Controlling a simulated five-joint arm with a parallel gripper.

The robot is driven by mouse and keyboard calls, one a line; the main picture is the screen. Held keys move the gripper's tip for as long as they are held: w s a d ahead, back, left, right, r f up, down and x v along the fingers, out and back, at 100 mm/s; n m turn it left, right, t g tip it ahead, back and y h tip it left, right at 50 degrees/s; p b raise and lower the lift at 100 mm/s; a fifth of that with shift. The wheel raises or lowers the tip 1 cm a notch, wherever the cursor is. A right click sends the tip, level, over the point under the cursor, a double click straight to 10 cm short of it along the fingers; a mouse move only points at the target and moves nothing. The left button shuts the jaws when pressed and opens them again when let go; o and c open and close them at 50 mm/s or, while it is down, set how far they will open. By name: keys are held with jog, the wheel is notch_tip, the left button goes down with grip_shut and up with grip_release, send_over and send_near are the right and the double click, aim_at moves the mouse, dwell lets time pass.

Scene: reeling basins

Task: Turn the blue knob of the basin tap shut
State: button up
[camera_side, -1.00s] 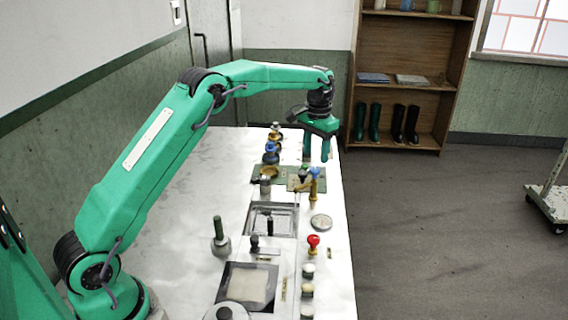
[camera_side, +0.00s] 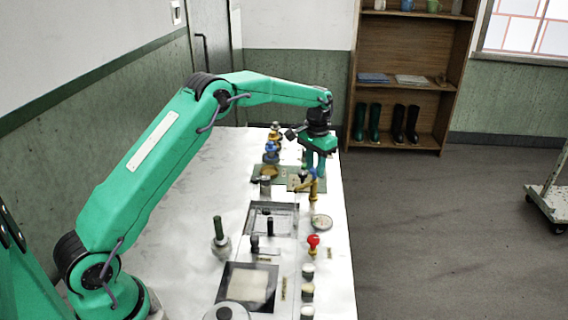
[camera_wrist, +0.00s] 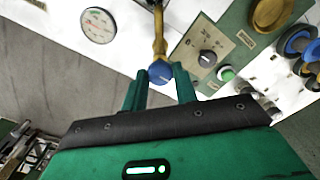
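The blue knob (camera_wrist: 162,72) tops a brass tap (camera_wrist: 159,36) and carries a small pale mark. In the wrist view it shows in the gap between the tips of my gripper (camera_wrist: 160,82), whose green fingers are apart. I cannot tell whether either finger touches the knob. In the side view my gripper (camera_side: 313,168) points down over the tap (camera_side: 314,190) at the far end of the bench. There the fingers cover much of the knob.
A green panel with a rotary switch (camera_wrist: 207,58) and a green button (camera_wrist: 226,73) lies right of the tap in the wrist view. Blue handwheels (camera_wrist: 298,40) stand farther right. A round gauge (camera_wrist: 98,25) lies to the left. A red knob (camera_side: 313,241) stands nearer on the bench.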

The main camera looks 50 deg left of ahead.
jog(key=shift+c, duration=0.7)
jog(key=shift+m, duration=0.4)
jog(key=m, duration=0.8)
jog(key=shift+m, duration=0.3)
jog(key=m, duration=0.4)
jog(key=shift+m, duration=2.3)
